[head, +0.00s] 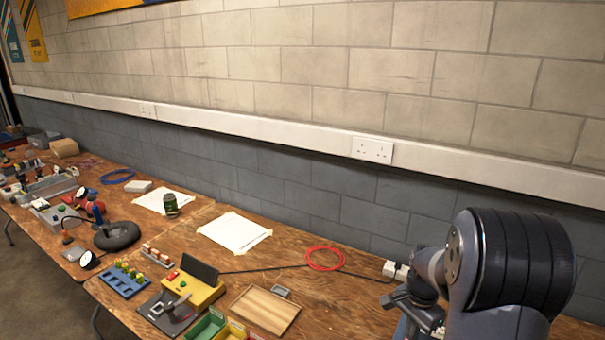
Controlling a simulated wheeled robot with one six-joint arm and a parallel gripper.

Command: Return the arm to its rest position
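My arm (510,262) fills the lower right of the head view, with a large dark ribbed joint and a grey link bent toward the left. A dark part at the arm's lower left, which looks like my gripper (402,302), shows low over the right part of the bench. It is small and partly cut off by the lower edge of the picture. I cannot tell whether its fingers are open or shut, or whether it holds anything.
A wooden bench (345,300) runs along a block wall. A white plug (395,270) with a black cable lies close to my arm. A red cable ring (325,258), wooden tray (265,310), yellow box (193,290) and blue rack (124,280) lie further left. A wall socket (372,150) is above.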

